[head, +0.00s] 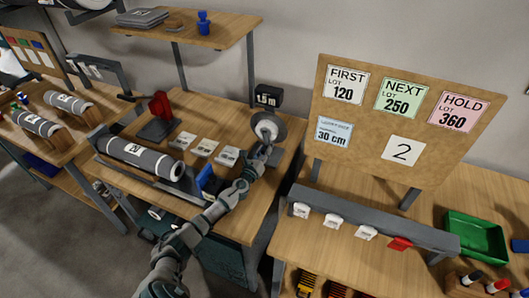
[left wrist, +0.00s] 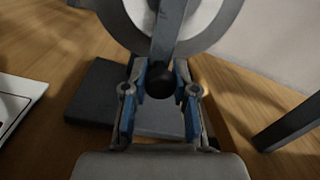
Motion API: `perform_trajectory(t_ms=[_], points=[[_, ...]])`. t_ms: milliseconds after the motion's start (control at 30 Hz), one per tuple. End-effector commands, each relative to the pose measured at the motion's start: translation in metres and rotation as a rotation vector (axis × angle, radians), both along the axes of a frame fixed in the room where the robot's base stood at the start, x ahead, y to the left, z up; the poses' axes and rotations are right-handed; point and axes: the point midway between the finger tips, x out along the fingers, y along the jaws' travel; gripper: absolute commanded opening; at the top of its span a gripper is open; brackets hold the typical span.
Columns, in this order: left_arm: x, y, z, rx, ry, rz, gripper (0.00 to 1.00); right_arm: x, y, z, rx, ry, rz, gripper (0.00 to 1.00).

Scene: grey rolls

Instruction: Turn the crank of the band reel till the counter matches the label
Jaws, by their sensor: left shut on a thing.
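The band reel (head: 266,127) stands at the back right of the middle table, a grey disc with a pale centre. In the left wrist view its disc (left wrist: 205,25) fills the top, with a crank arm (left wrist: 170,35) running down to a dark round knob (left wrist: 186,92). My left gripper (head: 266,150) is at the reel's lower edge, and in the left wrist view its fingers (left wrist: 160,90) are closed about the crank knob. The dark counter box (head: 268,95) stands behind the reel; its digits are too small to read surely. My right gripper is not in view.
Several pale labels (head: 204,147) lie left of the reel. A grey roll (head: 140,155) lies in a cradle at the front, near a red-handled tool (head: 159,107) and a blue part (head: 207,180). A board (head: 400,120) shows FIRST 120, NEXT 250, HOLD 360 and 30 cm.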

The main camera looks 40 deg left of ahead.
Motion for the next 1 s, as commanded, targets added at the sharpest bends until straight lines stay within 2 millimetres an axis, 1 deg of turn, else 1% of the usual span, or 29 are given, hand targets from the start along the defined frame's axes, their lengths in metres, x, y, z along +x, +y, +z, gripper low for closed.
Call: perform_trajectory(t_ms=[33,100,133,167,200,233,500,633,767,900,1000], points=[[-0.002,-0.004,-0.010,-0.003,0.015,-0.007,0.00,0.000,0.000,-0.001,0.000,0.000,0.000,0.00],[-0.002,-0.004,-0.010,-0.003,0.015,-0.008,0.00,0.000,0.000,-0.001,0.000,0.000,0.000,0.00],[-0.002,-0.004,-0.010,-0.003,0.015,-0.008,0.32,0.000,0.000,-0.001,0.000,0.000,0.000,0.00],[-0.002,-0.004,-0.010,-0.003,0.015,-0.008,0.40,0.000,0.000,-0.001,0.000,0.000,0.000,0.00],[-0.002,-0.004,-0.010,-0.002,0.014,-0.007,0.50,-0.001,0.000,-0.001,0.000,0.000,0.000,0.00],[-0.002,-0.003,-0.009,-0.002,0.014,-0.006,0.53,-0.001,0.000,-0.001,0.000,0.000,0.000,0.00],[-0.002,-0.002,-0.003,-0.002,0.005,-0.003,0.53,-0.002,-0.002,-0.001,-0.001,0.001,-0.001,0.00],[-0.010,-0.002,-0.004,-0.001,0.004,-0.003,0.53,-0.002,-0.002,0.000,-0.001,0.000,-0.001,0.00],[-0.032,-0.007,-0.005,0.001,0.008,-0.006,0.53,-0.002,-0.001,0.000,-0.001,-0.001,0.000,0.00],[-0.063,-0.013,-0.008,-0.001,0.010,-0.007,0.53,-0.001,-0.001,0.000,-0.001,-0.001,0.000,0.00],[-0.083,-0.017,-0.009,-0.002,0.010,-0.006,0.53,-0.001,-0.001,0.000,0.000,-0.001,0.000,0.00]])
